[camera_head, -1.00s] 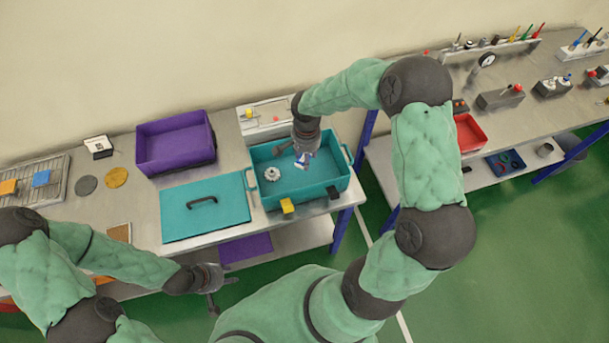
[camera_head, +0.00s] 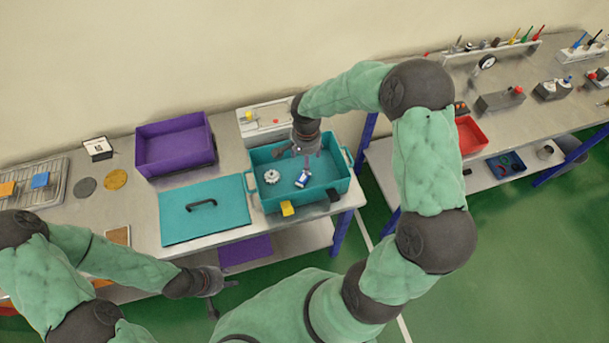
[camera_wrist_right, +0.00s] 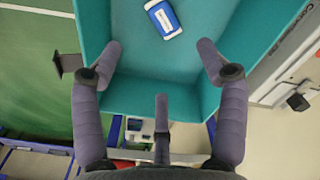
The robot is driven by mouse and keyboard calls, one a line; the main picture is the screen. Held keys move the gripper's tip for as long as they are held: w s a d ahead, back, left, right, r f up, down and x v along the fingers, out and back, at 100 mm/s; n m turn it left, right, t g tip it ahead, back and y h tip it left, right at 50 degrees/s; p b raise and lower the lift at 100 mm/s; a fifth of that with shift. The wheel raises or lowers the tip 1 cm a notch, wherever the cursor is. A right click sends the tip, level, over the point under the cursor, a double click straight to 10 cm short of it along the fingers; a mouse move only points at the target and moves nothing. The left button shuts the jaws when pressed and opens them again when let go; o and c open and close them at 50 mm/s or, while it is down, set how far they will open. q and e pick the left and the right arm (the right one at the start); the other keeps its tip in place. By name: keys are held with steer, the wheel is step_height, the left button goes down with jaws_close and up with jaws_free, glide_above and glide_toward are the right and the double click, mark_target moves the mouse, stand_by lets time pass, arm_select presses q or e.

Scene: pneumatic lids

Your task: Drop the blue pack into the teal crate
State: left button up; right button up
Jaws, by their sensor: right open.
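The blue pack (camera_head: 302,179), with a white label, lies on the floor of the teal crate (camera_head: 327,189). In the right wrist view the pack (camera_wrist_right: 163,18) lies at the top, beyond my fingertips, and the crate wall (camera_wrist_right: 152,84) shows around it. My right gripper (camera_head: 308,160) is open and empty above the crate, apart from the pack; its spread fingers (camera_wrist_right: 160,58) show in the wrist view. My left gripper (camera_head: 225,293) is in front of the bench at the lower left; its finger opening is not clear.
A white gear-like part (camera_head: 271,176) also lies in the crate. The teal lid (camera_head: 225,215) with a dark handle lies left of the crate. A purple crate (camera_head: 178,160) stands behind the lid. A white panel (camera_head: 262,118) stands behind the teal crate.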

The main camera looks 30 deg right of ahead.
step_height(320, 180, up, 11)
stand_by(0.4)
stand_by(0.4)
